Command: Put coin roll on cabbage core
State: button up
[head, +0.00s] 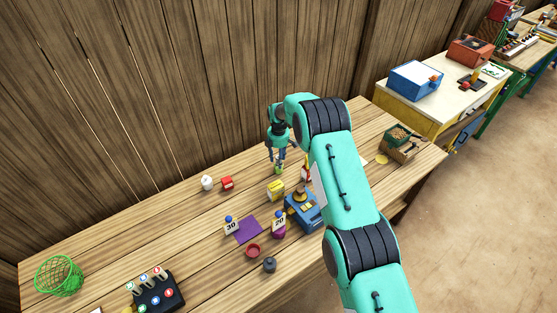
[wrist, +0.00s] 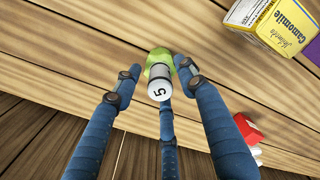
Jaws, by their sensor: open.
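The coin roll (wrist: 160,87) has a white end marked 5 and a grey side, and shows in the middle of the wrist view. The green cabbage core (wrist: 158,60) is directly beneath it, and the coin roll appears to stand upright on it. The cabbage core also shows low under my gripper in the head view (head: 279,170). My gripper (head: 280,160) points down there, with its blue fingers open and spread around the coin roll. In the wrist view, gaps show between the fingers and the roll. The roll's lower end is hidden.
A yellow Camomile box (wrist: 272,22) stands close by. A red box (head: 227,183) and a white object (head: 207,183) are to the left. A blue device (head: 303,212), a purple mat (head: 243,230) and number signs stand nearer the front. Bare planks surround the cabbage core.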

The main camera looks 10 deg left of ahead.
jog(key=shift+r, duration=0.2)
notch_tip(320, 180, up, 12)
jog(key=shift+b, duration=0.45)
dwell(0.7)
